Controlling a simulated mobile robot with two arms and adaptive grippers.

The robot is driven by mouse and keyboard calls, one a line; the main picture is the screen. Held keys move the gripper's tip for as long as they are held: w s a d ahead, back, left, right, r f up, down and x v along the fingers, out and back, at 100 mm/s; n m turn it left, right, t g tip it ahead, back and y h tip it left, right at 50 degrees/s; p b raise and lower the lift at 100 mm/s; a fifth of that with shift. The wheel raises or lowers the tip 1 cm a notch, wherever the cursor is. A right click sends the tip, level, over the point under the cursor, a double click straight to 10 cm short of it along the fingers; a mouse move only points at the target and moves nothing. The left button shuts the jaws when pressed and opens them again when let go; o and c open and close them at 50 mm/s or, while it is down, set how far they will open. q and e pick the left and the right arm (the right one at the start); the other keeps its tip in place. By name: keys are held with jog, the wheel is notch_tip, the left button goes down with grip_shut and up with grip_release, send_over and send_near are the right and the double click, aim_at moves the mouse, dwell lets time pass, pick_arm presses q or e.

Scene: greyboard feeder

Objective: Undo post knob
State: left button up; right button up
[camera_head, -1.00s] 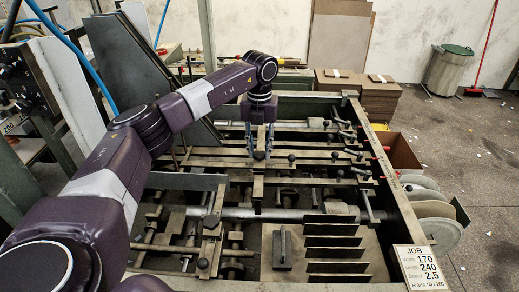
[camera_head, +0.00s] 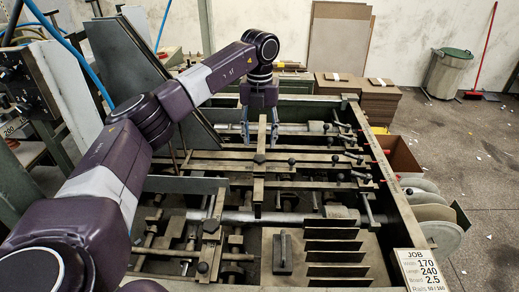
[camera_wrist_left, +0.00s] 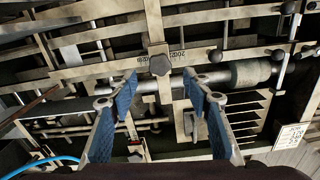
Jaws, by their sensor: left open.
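A dark round knob (camera_head: 259,158) sits on a pale crossbar post running front to back over the middle of the feeder. The left wrist view shows it as a dark, faceted knob (camera_wrist_left: 160,64) on the upright bar. My left gripper (camera_head: 260,143) points down over the feeder, its blue fingers spread apart and empty. In the left wrist view the fingertips (camera_wrist_left: 160,82) lie either side of the bar, with the knob beyond them and apart from both. How high the fingers are above it I cannot tell. My right gripper is not in view.
Rails, rods and several ball-ended levers (camera_head: 335,160) crowd the feeder around the knob. Upright plates (camera_head: 333,245) stand at the front, and a job card (camera_head: 420,268) is at the front right corner. Stacked board (camera_head: 378,100) and a bin (camera_head: 448,72) are behind.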

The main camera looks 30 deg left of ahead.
aim_at(260, 157)
pick_arm(q)
notch_tip(260, 157, up, 6)
jog(key=shift+d, duration=0.1)
dwell(0.7)
